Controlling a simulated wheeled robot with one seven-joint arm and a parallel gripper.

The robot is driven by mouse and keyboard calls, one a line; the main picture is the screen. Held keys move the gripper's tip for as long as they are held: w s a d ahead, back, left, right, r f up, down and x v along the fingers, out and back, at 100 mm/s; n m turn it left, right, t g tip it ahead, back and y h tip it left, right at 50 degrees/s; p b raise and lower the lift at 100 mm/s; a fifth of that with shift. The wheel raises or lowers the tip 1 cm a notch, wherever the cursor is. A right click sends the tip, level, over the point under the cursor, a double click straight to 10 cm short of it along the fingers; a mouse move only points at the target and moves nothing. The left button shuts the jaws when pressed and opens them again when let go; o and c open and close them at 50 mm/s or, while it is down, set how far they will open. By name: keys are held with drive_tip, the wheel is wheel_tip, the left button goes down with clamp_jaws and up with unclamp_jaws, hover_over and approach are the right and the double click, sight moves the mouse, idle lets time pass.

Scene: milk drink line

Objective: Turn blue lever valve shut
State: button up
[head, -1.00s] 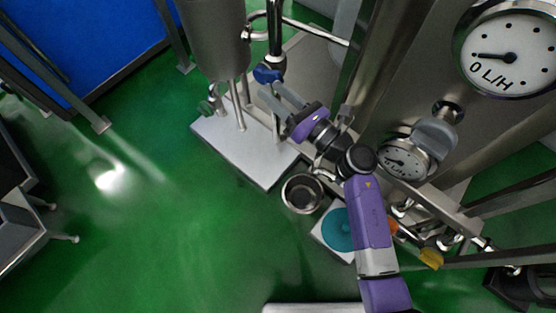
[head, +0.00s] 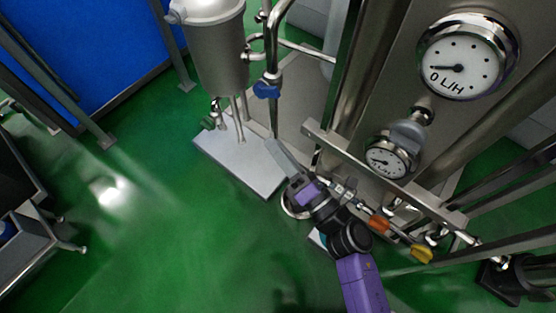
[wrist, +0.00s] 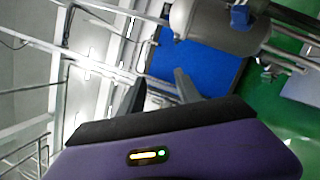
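The steel tank (head: 218,50) stands on the grey base plate (head: 225,160). To the right are a steel panel with a large gauge (head: 468,55), a smaller gauge (head: 391,157), and orange (head: 378,223) and yellow (head: 421,253) handles.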

drive_tip(key=s+m, duration=0.1)
drive_tip(key=s+r, duration=0.1)
drive_tip(key=shift+s+d+m+h, duration=0.15)
drive_tip(key=shift+s+m+h, duration=0.15)
drive_tip(key=shift+s+m, duration=0.1)
